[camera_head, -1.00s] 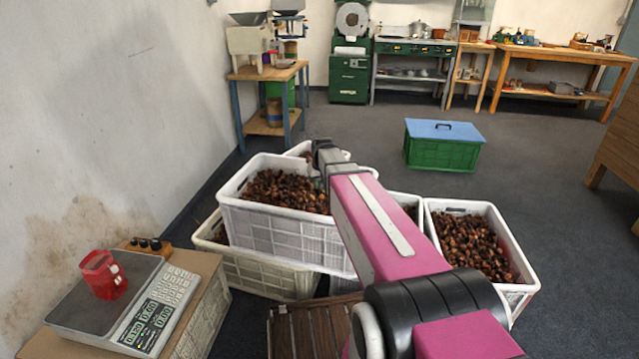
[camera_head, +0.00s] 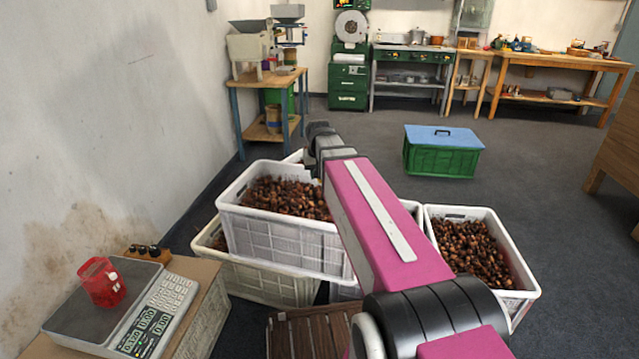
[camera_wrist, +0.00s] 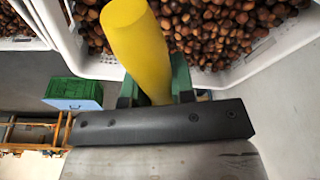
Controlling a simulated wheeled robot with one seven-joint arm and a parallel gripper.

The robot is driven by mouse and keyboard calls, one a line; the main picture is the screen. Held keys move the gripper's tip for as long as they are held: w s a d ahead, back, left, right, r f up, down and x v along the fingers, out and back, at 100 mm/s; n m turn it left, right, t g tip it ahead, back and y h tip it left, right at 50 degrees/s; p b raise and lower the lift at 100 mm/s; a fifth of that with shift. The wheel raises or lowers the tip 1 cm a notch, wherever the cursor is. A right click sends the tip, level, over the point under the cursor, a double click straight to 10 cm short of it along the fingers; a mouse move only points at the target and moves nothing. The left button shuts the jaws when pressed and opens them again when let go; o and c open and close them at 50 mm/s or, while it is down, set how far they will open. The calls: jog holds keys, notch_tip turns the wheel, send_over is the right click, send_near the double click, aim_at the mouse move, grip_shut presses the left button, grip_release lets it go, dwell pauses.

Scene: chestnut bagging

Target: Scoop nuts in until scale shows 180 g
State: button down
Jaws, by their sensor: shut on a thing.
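My gripper (camera_wrist: 156,88) is shut on the yellow handle (camera_wrist: 137,38) of a tool, seen in the wrist view. The tool's working end is out of sight, so I cannot tell whether it holds nuts. Brown chestnuts (camera_head: 285,196) fill a white crate (camera_head: 280,238) below and beside my arm's far end; they also show in the wrist view (camera_wrist: 215,30). A red see-through container (camera_head: 102,283) stands on the scale's grey plate at lower left. The scale (camera_head: 70,322) has a green display (camera_head: 142,335) that seems to read 0.130, though the digits are small.
Another white crate of chestnuts (camera_head: 470,247) stands right of my arm. A cream crate (camera_head: 265,282) sits under the stacked one. A wooden slatted piece (camera_head: 305,334) lies in front. A green box with a blue lid (camera_head: 441,151) stands on open floor behind.

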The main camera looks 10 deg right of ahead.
jog(key=s+a+f+m, duration=0.2)
jog(key=a, duration=2.1)
jog(key=s+a+f+m, duration=0.1)
jog(key=s+a+f, duration=0.1)
jog(key=a, duration=2.1)
jog(key=s+a+f, duration=0.3)
jog(key=s+a, duration=0.5)
jog(key=a, duration=0.4)
jog(key=s+a+f+m, duration=0.1)
jog(key=s+a+f, duration=0.2)
jog(key=s+a, duration=0.6)
jog(key=s+a+f+m, duration=0.1)
jog(key=s+a+f, duration=0.3)
jog(key=s+a, duration=0.4)
jog(key=shift+s+a+g+h, duration=0.35)
jog(key=shift+a+g+h, duration=0.05)
jog(key=shift+a, duration=3.15)
